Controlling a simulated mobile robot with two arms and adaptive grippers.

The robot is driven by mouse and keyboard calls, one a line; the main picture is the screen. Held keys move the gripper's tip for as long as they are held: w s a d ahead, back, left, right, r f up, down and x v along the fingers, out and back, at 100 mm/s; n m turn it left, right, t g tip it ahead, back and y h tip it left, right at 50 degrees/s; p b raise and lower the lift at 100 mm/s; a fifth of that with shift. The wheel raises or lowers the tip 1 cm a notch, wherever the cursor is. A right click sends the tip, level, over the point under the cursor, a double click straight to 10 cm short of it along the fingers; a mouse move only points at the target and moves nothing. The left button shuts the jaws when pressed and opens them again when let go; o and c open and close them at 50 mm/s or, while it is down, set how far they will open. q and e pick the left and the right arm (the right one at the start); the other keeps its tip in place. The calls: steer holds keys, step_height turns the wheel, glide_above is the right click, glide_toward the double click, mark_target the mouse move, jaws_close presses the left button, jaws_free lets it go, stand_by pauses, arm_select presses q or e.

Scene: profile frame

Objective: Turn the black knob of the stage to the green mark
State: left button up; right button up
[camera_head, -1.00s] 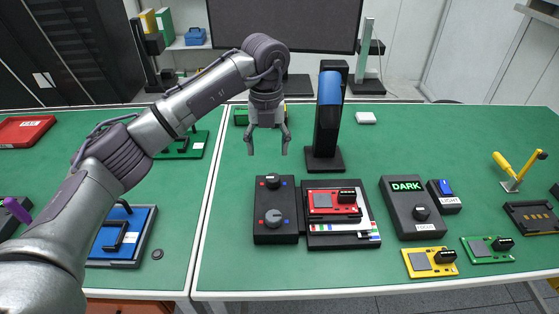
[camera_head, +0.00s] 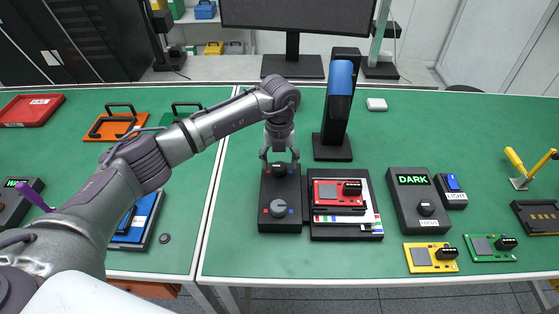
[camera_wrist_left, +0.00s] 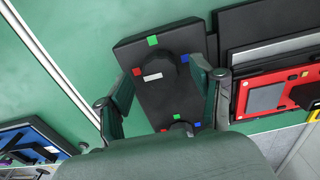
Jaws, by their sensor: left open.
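The stage's black box (camera_head: 266,188) stands on the green table beside the rig with the red board. Its black knob (camera_head: 279,169) is at the far end; a larger grey knob (camera_head: 278,208) is nearer. In the left wrist view the black knob (camera_wrist_left: 165,70) has a pale pointer stripe (camera_wrist_left: 152,77) on its left side, toward the red mark (camera_wrist_left: 137,72). The green mark (camera_wrist_left: 152,40) is above the knob and a blue mark (camera_wrist_left: 186,57) at its right. My left gripper (camera_head: 280,157) is open, its fingers apart on either side of the black knob.
The red board (camera_head: 328,197) on its black rig is close to the right of the box. A dark stand with a blue top (camera_head: 340,78) rises behind. A controller reading DARK (camera_head: 405,205) is farther right.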

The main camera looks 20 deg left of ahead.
arm_select(q)
steer(key=shift+f, duration=0.75)
arm_select(e)
steer(key=shift+r, duration=0.15)
steer(key=shift+s, duration=0.15)
arm_select(q)
steer(key=c, duration=1.1)
steer(key=shift+c, duration=0.2)
arm_select(e)
steer(key=shift+s, duration=0.15)
steer(key=shift+f, duration=0.2)
